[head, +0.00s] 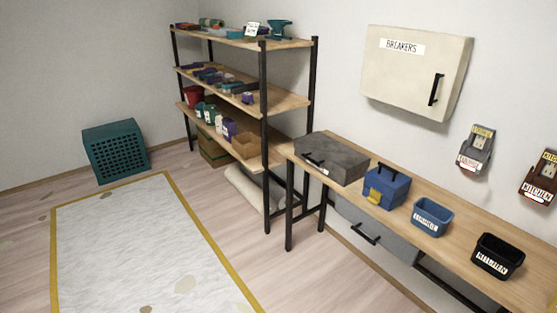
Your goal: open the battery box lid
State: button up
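No box in view has a readable battery label, so I cannot tell for sure which is the battery box. A dark grey box (332,157) with a black handle on its front lies on the left end of the wooden workbench (455,228); its lid looks shut. To its right stands a blue box (386,188) with a yellow front latch and a dark top handle; its lid also looks shut. My gripper is not in view.
A blue bin (432,217) and a black KITCHEN bin (497,257) stand farther right on the bench. A BREAKERS cabinet (416,71) hangs above, closed. A loaded shelf rack (264,140) stands left of the bench. The pale floor mat (150,245) has open room; a teal crate (115,150) stands behind.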

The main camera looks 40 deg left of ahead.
aim_at(317, 147)
jog(key=u, duration=1.45)
jog(key=k, duration=0.35)
jog(key=z, duration=0.3)
jog(key=i, duration=0.65)
jog(key=u, duration=0.9)
jog(key=i, duration=0.45)
jog(key=u, duration=0.5)
